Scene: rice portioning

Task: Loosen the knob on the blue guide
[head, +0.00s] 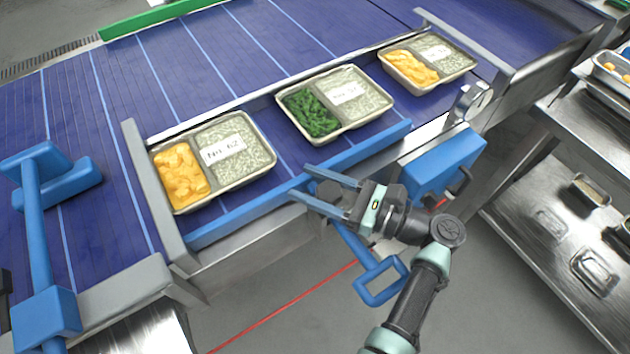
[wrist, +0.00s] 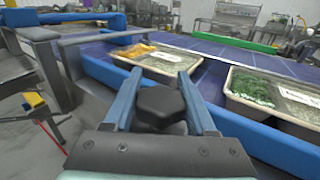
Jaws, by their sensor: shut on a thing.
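The blue guide (head: 240,216) is a long rail along the near edge of the blue conveyor; it also shows in the wrist view (wrist: 262,139). My gripper (head: 312,191) is at the near side of the guide, around its middle. In the wrist view, a black knob (wrist: 160,104) sits between the two blue fingers of my gripper (wrist: 162,92), and the gripper is shut on it. In the head view the knob (head: 329,190) is mostly hidden by the fingers. I cannot tell whether the knob is tight or loose.
Trays with yellow food (head: 181,178), green food (head: 311,111) and more yellow food (head: 411,68) lie on the conveyor (head: 110,100) behind the guide. A blue box (head: 445,163) with a black handle is right of my gripper. A steel shelf (head: 545,205) stands at the right.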

